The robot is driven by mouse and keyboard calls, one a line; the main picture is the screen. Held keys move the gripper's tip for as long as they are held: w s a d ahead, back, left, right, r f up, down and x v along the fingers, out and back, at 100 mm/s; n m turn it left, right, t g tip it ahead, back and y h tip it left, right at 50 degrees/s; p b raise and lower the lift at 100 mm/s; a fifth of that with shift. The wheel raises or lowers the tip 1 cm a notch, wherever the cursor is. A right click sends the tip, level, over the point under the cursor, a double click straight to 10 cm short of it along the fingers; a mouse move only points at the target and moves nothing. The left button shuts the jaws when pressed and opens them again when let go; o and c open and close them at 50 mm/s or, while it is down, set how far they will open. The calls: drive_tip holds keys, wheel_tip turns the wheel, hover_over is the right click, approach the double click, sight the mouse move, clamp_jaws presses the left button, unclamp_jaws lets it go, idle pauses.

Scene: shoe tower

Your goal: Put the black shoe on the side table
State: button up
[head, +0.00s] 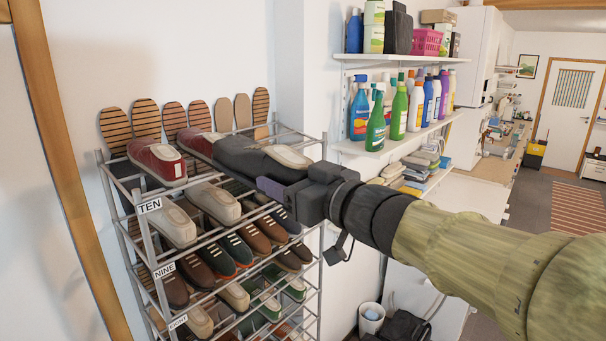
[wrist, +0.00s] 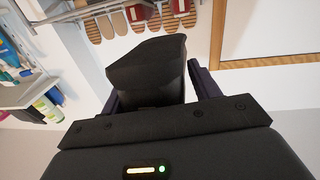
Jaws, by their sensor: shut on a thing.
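The black shoe (head: 240,158) is in my gripper, at the top level of the shoe rack in the head view. My gripper (head: 272,188) is shut on one end of it, and the shoe's other end points left, away from my arm. In the wrist view the dark shoe (wrist: 148,72) fills the space between the fingers of my gripper (wrist: 152,88). From these frames I cannot tell whether the shoe touches the rack. No thing in view is clearly the side table; a white surface (head: 468,188) lies beyond my arm.
The shoe rack (head: 316,240) holds several pairs on its labelled levels, with red-and-grey and beige shoes close to my gripper. A wall shelf (head: 385,147) with several bottles is right of the rack. A white bin (head: 371,318) stands low behind my arm. Open floor lies far right.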

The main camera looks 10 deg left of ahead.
drive_tip(key=w+f+b, duration=0.1)
drive_tip(key=w+f, duration=0.3)
drive_tip(key=f, duration=0.3)
drive_tip(key=w+f+m+t+h+b, duration=0.15)
drive_tip(key=w+f, duration=0.25)
drive_tip(key=f, duration=0.4)
drive_tip(key=w+f+n+b, duration=0.1)
drive_tip(key=w+f+b, duration=0.1)
drive_tip(key=w+f, duration=0.35)
drive_tip(key=w+d+f+m+t+h+b, duration=0.1)
drive_tip(key=d+f+m+t+h+b, duration=0.1)
drive_tip(key=f, duration=1.1)
drive_tip(key=w+d+f+m+t+h+b, duration=0.1)
drive_tip(key=w+f+m+t+h, duration=0.15)
drive_tip(key=f, duration=1.05)
drive_tip(key=s+d+f+m+t+h+b, duration=0.1)
drive_tip(key=s+d+f+m+h+b, duration=0.3)
drive_tip(key=f, duration=0.7)
drive_tip(key=d+f+h, duration=0.3)
drive_tip(key=d+f, duration=0.2)
drive_tip(key=f, duration=0.6)
drive_tip(key=s+d+f+m+h+b, duration=0.1)
drive_tip(key=s+d+f+b, duration=0.4)
drive_tip(key=s+d+f, duration=0.5)
drive_tip(key=d+f, duration=0.1)
drive_tip(key=d, duration=0.3)
drive_tip(key=shift+s+f+m, duration=0.2)
drive_tip(key=shift+f+m, duration=0.1)
drive_tip(key=shift+f, duration=0.05)
drive_tip(key=shift+d, duration=0.1)
